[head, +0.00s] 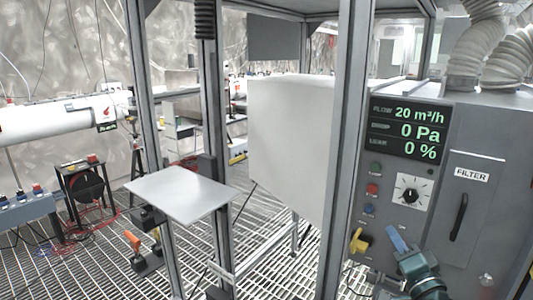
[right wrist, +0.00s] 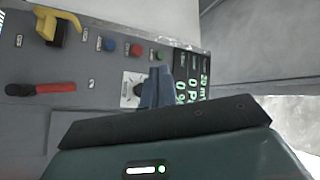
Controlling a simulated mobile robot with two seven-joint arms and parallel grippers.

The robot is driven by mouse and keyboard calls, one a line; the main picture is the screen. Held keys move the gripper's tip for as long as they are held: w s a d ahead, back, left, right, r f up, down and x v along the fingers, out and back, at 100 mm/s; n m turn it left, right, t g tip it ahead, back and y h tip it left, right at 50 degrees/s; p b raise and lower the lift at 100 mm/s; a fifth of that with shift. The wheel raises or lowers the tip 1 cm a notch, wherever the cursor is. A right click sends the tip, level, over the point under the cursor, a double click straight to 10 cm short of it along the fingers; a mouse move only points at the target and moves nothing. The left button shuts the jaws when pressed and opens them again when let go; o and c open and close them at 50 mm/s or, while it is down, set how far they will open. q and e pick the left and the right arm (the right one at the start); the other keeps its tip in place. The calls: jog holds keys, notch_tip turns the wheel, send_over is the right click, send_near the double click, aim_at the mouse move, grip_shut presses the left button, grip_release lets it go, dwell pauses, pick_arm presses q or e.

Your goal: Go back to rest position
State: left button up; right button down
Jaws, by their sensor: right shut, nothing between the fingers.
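My right gripper (head: 396,238) reaches up from the lower right in the head view, its blue fingers shut and empty in front of the lower part of the grey filter cabinet (head: 480,140). In the right wrist view the shut blue fingers (right wrist: 157,88) overlap the white dial plate (right wrist: 131,88), hiding part of it. I cannot tell how far the fingertips are from the panel. The yellow handle (head: 360,241) is just left of the gripper in the head view. My left gripper is not in view.
The cabinet carries a display (head: 408,132), a dial (head: 410,193), several coloured buttons and a black door handle (head: 459,217). A steel post (head: 345,150) stands close on its left. A white board (head: 290,140) and a small shelf (head: 182,194) are beyond. Grating floor lies left.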

jog(key=s+a+f+n+g+y, duration=0.1)
jog(key=s+a+f+n+g, duration=0.25)
jog(key=s+f, duration=0.35)
jog(key=s+a+f+n+g, duration=0.2)
jog(key=s+a+f+n, duration=0.25)
jog(key=f, duration=0.45)
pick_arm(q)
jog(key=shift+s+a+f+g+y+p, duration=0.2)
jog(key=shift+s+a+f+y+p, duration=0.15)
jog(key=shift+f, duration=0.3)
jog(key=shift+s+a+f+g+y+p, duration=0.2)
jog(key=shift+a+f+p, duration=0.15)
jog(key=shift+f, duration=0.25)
pick_arm(e)
jog(key=s+a+f+n+g, duration=0.2)
jog(key=s+a+f, duration=0.1)
jog(key=s, duration=0.5)
jog(key=s+a+f+n+g, duration=0.2)
jog(key=s+a+f+n, duration=0.1)
jog(key=s+f, duration=0.3)
jog(key=shift+s, duration=1.1)
